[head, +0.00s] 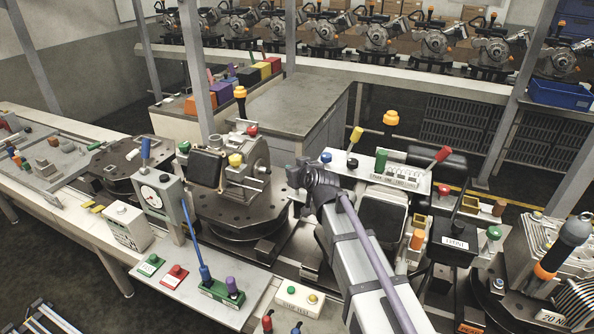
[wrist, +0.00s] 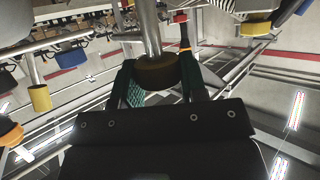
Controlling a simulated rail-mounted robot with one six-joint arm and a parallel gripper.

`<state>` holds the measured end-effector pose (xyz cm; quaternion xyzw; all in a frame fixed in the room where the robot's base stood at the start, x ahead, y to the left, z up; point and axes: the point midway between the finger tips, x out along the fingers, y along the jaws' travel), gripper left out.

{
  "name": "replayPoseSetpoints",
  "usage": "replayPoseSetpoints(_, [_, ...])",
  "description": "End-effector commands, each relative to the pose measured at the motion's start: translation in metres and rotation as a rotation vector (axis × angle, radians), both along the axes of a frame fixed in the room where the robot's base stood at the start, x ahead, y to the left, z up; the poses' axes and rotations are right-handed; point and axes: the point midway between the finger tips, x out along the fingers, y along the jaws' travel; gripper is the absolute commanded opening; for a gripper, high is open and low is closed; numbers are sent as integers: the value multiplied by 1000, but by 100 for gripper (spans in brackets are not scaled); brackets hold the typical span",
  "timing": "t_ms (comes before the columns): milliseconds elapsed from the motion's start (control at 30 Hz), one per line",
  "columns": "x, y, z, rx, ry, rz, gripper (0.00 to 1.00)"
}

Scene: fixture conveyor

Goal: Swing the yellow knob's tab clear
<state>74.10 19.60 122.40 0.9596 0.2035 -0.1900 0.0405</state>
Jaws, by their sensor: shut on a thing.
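In the wrist view my gripper (wrist: 158,84) has its two green-padded fingers on either side of a dark yellow round knob (wrist: 156,69) and is shut on it. A metal shaft runs from the knob toward the top of the picture. I cannot make out its tab. In the head view my gripper (head: 298,177) is at the far end of my arm, small and partly hidden, just right of a grey metal fixture (head: 250,184) on a round dark base. A yellow knob (head: 236,160) shows on that fixture; I cannot tell whether it is the held one.
A white panel (head: 400,176) with coloured levers stands to the right of my arm. A gauge box (head: 155,194) and a blue lever (head: 195,235) stand left and in front of the fixture. An orange-topped post (head: 240,95) rises behind it. A grey bench top (head: 297,103) behind is mostly clear.

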Motion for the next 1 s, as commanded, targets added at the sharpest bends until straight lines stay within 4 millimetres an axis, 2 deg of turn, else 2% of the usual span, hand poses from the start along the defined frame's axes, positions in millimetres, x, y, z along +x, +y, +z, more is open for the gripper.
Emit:
replayPoseSetpoints(67, [-1, 0, -1, -2, 3, 1, 15])
replayPoseSetpoints(100, [-1, 0, -1, -2, 3, 1, 40])
replayPoseSetpoints(367, [-1, 0, -1, -2, 2, 0, 64])
replayPoseSetpoints(667, [-4, -2, 2, -1, 2, 0, 64])
replayPoseSetpoints(767, [-15, -6, 8, 0, 2, 0, 64])
replayPoseSetpoints(1000, [-66, -29, 33, 0, 3, -2, 64])
